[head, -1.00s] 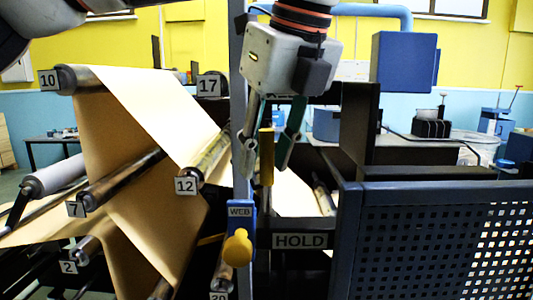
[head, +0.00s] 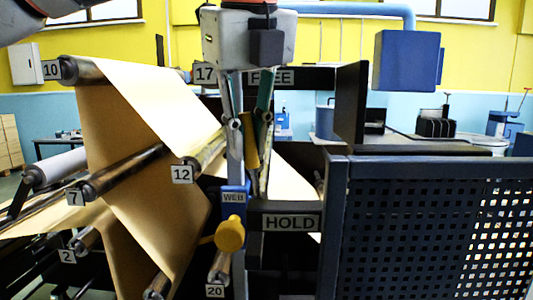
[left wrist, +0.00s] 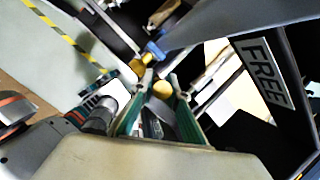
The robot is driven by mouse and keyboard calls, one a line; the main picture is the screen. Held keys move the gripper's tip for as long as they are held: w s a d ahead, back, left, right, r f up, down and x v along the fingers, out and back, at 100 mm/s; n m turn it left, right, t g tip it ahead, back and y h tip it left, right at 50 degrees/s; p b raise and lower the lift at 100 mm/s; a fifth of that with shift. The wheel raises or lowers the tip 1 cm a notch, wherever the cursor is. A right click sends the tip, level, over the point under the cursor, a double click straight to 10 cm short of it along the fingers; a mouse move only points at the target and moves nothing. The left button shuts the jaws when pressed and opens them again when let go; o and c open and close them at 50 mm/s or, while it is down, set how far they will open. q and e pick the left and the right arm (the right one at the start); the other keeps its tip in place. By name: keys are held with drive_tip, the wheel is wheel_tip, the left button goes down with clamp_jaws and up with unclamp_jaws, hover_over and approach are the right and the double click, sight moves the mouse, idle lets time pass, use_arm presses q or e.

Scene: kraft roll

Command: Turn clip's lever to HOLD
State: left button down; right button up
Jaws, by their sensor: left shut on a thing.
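The clip (head: 234,198) is a blue block marked WEB on an upright post, with a yellow knob (head: 230,235) at its front. The yellow lever (head: 250,153) stands above it, slightly tilted, between the FREE sign (head: 270,77) above and the HOLD sign (head: 291,222) below. My left gripper (head: 250,170) comes down from above, its fingers shut on the lever and partly hiding it. In the left wrist view the lever's rounded yellow end (left wrist: 162,89) sits between the fingertips, with the knob (left wrist: 138,66) and clip beyond. My right gripper is not in view.
A brown paper web (head: 140,140) runs over numbered rollers on the left. A blue perforated guard (head: 430,235) stands close on the right. A blue box (head: 407,60) hangs at upper right.

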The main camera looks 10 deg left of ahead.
use_arm(q)
drive_tip(key=s+a+f+n+t+h+b, duration=0.1)
drive_tip(key=a+f+n+t+h+b, duration=0.1)
drive_tip(key=a+f+h+b, duration=0.5)
drive_tip(key=a+t+h+b, duration=0.1)
drive_tip(key=h+b, duration=0.3)
drive_tip(key=b, duration=0.4)
drive_tip(key=shift+s+b, duration=0.25)
drive_tip(key=shift+b, duration=0.05)
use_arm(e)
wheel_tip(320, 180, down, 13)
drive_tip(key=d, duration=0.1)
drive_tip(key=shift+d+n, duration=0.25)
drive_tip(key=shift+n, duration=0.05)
use_arm(q)
drive_tip(key=shift+f, duration=0.1)
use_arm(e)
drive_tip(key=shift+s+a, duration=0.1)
use_arm(q)
drive_tip(key=c, duration=2)
unclamp_jaws()
drive_tip(key=shift+o, duration=0.2)
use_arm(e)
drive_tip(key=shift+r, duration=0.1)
